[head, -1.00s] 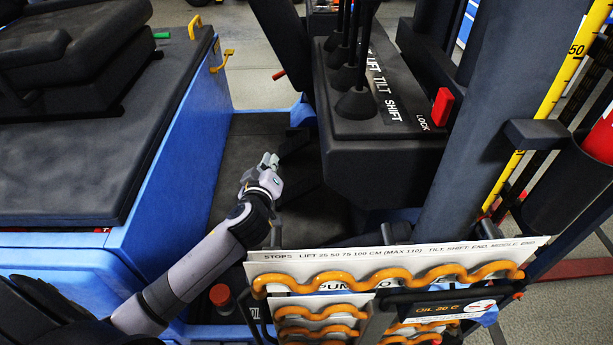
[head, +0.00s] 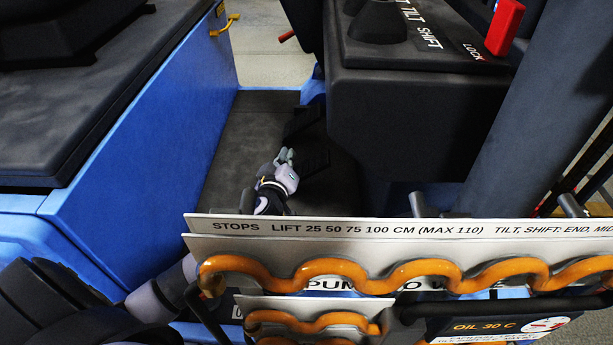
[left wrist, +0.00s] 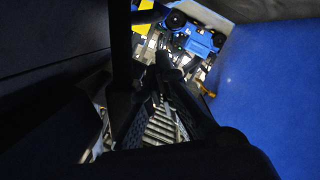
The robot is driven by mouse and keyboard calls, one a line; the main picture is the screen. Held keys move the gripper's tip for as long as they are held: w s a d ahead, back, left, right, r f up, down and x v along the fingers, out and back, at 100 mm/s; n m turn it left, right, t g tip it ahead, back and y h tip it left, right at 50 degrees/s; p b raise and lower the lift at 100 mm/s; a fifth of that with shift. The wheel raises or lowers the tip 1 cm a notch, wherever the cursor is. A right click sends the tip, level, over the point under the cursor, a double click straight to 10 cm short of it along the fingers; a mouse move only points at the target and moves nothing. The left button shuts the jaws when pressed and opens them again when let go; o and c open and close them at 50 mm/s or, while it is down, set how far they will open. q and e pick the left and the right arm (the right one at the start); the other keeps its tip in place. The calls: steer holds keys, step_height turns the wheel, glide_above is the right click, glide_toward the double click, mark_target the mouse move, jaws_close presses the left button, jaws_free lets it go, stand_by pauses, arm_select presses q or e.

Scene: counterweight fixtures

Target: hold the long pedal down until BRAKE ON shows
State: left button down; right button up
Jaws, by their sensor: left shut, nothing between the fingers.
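My left gripper (head: 286,155) is low in the dark footwell, in the middle of the head view. Its fingers are shut with nothing between them. Dark, ribbed pedal shapes (head: 313,158) lie just right of the fingertips, dark on dark. I cannot tell which one is the long pedal, whether the fingers touch it, or whether it is pressed down. No BRAKE ON sign shows. The left wrist view is mostly dark, and its shapes are hard to make out. My right gripper is not in view.
A white stops board (head: 360,228) with orange wavy rails (head: 345,272) crosses in front of my left arm. A dark lever console (head: 420,100) with a red lock handle (head: 504,27) overhangs the footwell's right. The blue seat base (head: 150,130) bounds its left.

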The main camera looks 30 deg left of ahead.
mark_target(307, 172)
arm_select(q)
step_height(307, 172, down, 5)
steer(key=b, duration=0.3)
steer(key=shift+f, duration=0.15)
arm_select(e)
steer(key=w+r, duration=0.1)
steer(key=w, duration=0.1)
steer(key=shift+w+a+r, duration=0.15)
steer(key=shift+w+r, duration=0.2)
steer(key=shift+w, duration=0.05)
arm_select(q)
steer(key=shift+w, duration=0.1)
